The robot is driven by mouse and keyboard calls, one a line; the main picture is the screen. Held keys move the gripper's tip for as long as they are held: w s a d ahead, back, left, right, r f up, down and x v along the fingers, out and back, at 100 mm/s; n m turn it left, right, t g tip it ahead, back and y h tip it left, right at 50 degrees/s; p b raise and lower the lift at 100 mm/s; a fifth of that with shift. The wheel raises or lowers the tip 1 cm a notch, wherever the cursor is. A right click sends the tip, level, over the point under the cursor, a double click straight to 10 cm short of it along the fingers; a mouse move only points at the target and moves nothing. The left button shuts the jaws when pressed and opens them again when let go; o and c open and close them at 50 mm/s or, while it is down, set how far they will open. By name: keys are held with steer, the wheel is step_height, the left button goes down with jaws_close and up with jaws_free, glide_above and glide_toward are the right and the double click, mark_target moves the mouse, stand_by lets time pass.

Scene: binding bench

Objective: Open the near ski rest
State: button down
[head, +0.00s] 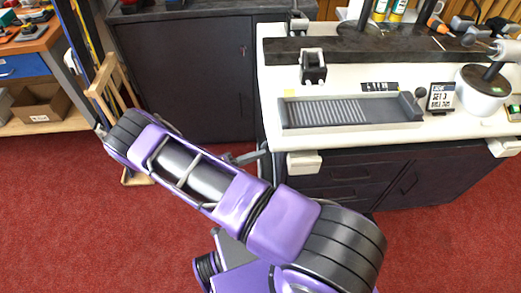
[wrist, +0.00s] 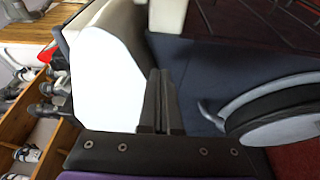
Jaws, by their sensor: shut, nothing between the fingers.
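Two white blocks stick out at the front of the bench top (head: 350,138). The left one (head: 304,162) is at the front left corner and the right one (head: 503,147) at the right edge. I cannot tell for certain which is the near ski rest. In the wrist view a large white rounded block (wrist: 108,75) fills the middle left. My gripper (wrist: 160,75) is shut and empty, its dark fingers just right of this block. I cannot tell whether they touch it. My gripper cannot be made out clearly in the head view.
A grey tray (head: 350,112), a black clamp (head: 313,66) and a small sign (head: 441,97) stand on the bench. A dark cabinet (head: 185,80) is behind, and a wooden stand (head: 115,85) at left. Red carpet is open in front.

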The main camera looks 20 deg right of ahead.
steer(key=d, duration=0.8)
steer(key=shift+w, duration=0.25)
steer(key=s+a+p, duration=0.1)
steer(key=s+a, duration=0.1)
steer(key=s, duration=0.6)
steer(key=s+a+p, duration=0.1)
steer(key=s+a, duration=0.1)
steer(key=s, duration=0.6)
steer(key=shift+a+p, duration=0.3)
